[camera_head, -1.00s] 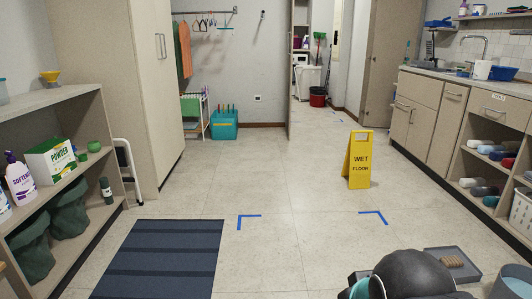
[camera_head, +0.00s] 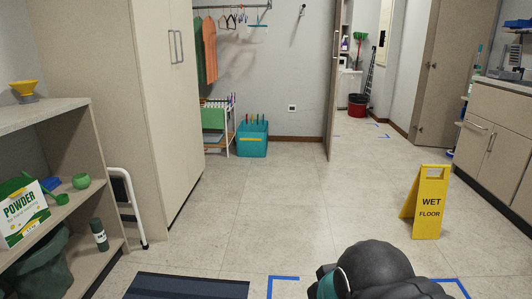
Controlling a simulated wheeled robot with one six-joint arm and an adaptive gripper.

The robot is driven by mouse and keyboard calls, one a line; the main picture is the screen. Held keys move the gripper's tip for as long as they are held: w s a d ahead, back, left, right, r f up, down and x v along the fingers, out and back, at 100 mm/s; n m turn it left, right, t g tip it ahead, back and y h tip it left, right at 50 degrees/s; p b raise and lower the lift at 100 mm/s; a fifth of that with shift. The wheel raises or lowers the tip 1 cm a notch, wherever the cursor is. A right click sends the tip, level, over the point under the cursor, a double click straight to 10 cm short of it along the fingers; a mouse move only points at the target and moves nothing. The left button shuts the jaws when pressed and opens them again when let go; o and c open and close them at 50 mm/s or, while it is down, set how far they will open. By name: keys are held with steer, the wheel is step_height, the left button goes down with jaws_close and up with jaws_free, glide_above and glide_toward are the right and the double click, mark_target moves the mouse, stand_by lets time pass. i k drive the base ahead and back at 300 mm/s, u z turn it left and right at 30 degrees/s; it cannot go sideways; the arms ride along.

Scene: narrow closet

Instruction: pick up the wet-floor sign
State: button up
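The yellow wet-floor sign (camera_head: 428,203) stands upright and unfolded on the tiled floor at the right of the head view. Its front panel reads "WET FLOOR" and it has a handle slot at the top. A dark rounded part of my own arm shows at the bottom edge, nearer than the sign and to its left. My gripper's fingers do not show, so whether it is open or shut is hidden. Nothing touches the sign.
Blue tape corners (camera_head: 284,279) and a dark striped mat (camera_head: 187,287) lie on the near floor. Shelves (camera_head: 52,108) and a tall cabinet (camera_head: 156,95) line the left; a counter (camera_head: 497,140) stands right. A teal crate (camera_head: 253,139) is at the back. The middle floor is clear.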

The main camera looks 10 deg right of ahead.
mark_target(431, 195)
steer(key=z, duration=0.15)
steer(key=i, duration=1.85)
steer(key=z, duration=1.2)
steer(key=i, duration=1.4)
steer(key=z, duration=1.45)
steer(key=i, duration=0.35)
